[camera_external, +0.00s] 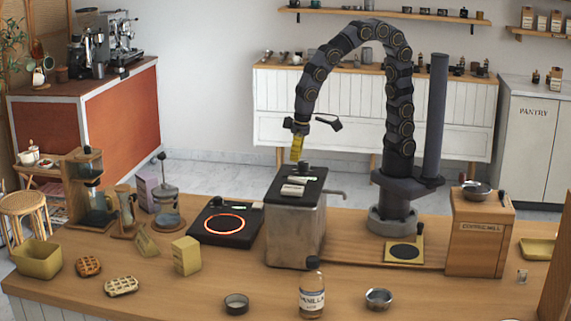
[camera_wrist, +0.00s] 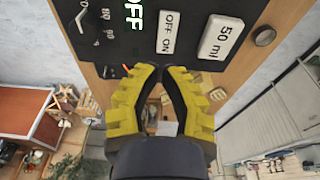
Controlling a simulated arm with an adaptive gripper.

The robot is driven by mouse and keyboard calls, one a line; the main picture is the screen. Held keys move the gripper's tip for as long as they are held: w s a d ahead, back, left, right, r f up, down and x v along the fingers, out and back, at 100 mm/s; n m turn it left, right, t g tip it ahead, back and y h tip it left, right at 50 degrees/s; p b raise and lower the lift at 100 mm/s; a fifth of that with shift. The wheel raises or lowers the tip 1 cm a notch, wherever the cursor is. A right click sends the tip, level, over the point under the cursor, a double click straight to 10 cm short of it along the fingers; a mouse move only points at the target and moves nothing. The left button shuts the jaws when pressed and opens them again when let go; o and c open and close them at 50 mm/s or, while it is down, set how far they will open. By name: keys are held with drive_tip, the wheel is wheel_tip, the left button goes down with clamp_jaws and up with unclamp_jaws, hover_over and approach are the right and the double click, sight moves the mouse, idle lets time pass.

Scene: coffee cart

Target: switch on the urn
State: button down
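The urn (camera_external: 294,235) is a grey metal box with a black top and a tap on its right side, standing on the counter. In the wrist view its black top panel (camera_wrist: 115,45) carries a lit green "OFF" display, a white "OFF ON" switch (camera_wrist: 168,32) and a white "50 ml" key (camera_wrist: 220,38). My gripper (camera_external: 297,158) points down above the urn's top, apart from it. In the wrist view the yellow fingertips (camera_wrist: 162,68) are together with nothing between them, just below the switch in the picture.
A black hotplate (camera_external: 210,238) with a glowing red ring stands left of the urn. A vanilla bottle (camera_external: 312,292) stands in front of it and a metal bowl (camera_external: 379,299) is at front right. A wooden mill (camera_external: 480,235) stands right of my arm's base.

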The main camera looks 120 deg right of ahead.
sight(297, 178)
drive_tip(key=shift+w+d+f, duration=0.15)
drive_tip(key=shift+f, duration=1)
drive_tip(key=shift+w+d+f, duration=0.1)
drive_tip(key=shift+f, duration=1.05)
drive_tip(key=shift+w+d+f+g+y, duration=0.1)
drive_tip(key=shift+w+f+g+y, duration=0.05)
drive_tip(key=shift+f+g+y, duration=0.2)
drive_tip(key=shift+s+a+r, duration=0.3)
drive_tip(key=shift+s+a, duration=0.25)
drive_tip(key=shift+s, duration=0.05)
wheel_tip(297, 178, up, 14)
drive_tip(key=w+d, duration=0.1)
drive_tip(key=shift+w+d, duration=0.3)
drive_tip(key=shift+w, duration=0.05)
